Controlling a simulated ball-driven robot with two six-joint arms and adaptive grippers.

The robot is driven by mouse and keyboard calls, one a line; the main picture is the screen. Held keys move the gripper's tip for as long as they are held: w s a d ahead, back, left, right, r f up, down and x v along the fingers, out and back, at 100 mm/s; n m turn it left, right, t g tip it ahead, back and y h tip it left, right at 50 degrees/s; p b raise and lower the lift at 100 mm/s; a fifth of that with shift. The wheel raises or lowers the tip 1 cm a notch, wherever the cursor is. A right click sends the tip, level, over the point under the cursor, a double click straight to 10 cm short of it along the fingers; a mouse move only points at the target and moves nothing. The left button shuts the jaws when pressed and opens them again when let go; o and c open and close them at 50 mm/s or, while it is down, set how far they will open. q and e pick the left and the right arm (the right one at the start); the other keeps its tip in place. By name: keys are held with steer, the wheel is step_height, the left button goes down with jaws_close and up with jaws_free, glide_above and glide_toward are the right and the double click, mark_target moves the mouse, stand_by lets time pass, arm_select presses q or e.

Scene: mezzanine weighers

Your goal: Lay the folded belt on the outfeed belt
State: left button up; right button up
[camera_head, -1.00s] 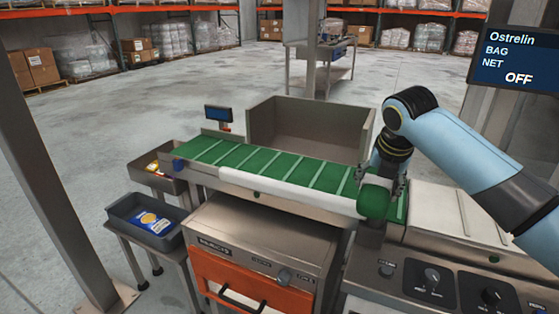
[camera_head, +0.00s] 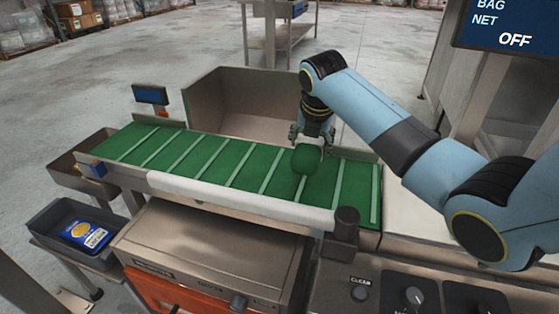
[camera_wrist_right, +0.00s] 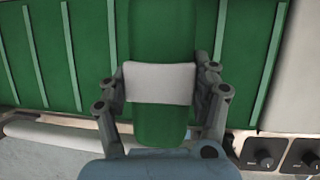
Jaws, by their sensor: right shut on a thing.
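The folded belt (camera_head: 306,161) is a green roll-like bundle with a pale band (camera_wrist_right: 160,83) around its middle, seen in the wrist view. My right gripper (camera_head: 311,138) is shut on it, with a finger at each side of the band. It is over the right part of the outfeed belt (camera_head: 222,166), a green conveyor with pale cross cleats. I cannot tell whether the bundle touches the conveyor surface. The outfeed belt also fills the back of the wrist view (camera_wrist_right: 40,55). My left gripper is not in view.
A metal bin (camera_head: 235,100) stands behind the conveyor. A small display (camera_head: 150,95) is at its far left. A grey tray (camera_head: 60,222) with a blue packet (camera_head: 86,236) sits at the lower left. A dark post (camera_head: 345,226) rises at the near edge. The conveyor's left part is clear.

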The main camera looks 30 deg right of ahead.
steer(key=w+a+f, duration=0.1)
steer(key=w, duration=0.1)
steer(key=w+a+f, duration=0.2)
steer(key=shift+b, duration=0.4)
step_height(320, 180, down, 4)
steer(key=shift+s+b, duration=0.1)
steer(key=shift+b, duration=0.25)
steer(key=o, duration=1.4)
steer(key=shift+f, duration=0.1)
